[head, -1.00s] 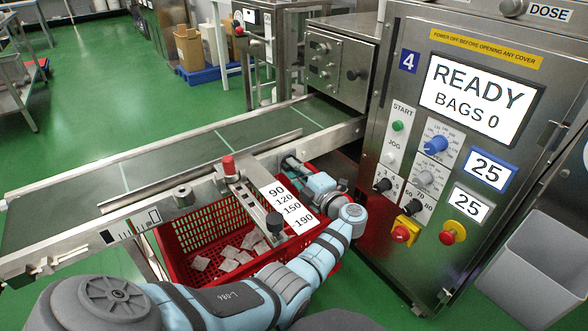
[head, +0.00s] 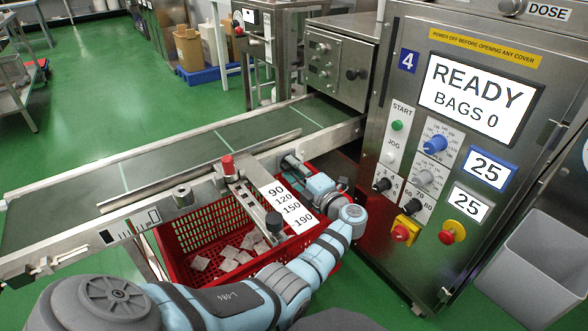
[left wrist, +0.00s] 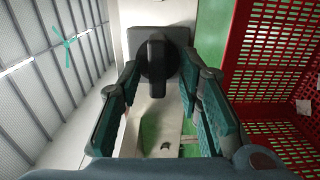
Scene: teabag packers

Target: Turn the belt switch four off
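The switch is a black rotary knob (left wrist: 157,62) on a grey plate (left wrist: 185,38) in the left wrist view; its handle bar stands upright in the picture. My left gripper (left wrist: 160,75) has its fingers apart, one on each side of the knob, with gaps to the handle bar. In the head view my left gripper (head: 292,164) is at the belt's near side rail, by the machine, and hides the knob. A panel marked 4 (head: 408,60) is on the machine to the right. My right gripper is not in view.
The conveyor belt (head: 170,150) runs behind my left arm. A red crate (head: 185,235) with several teabags (head: 229,252) stands below the rail. A number scale (head: 287,205) sticks out over it. A grey bin (head: 540,265) stands at the right.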

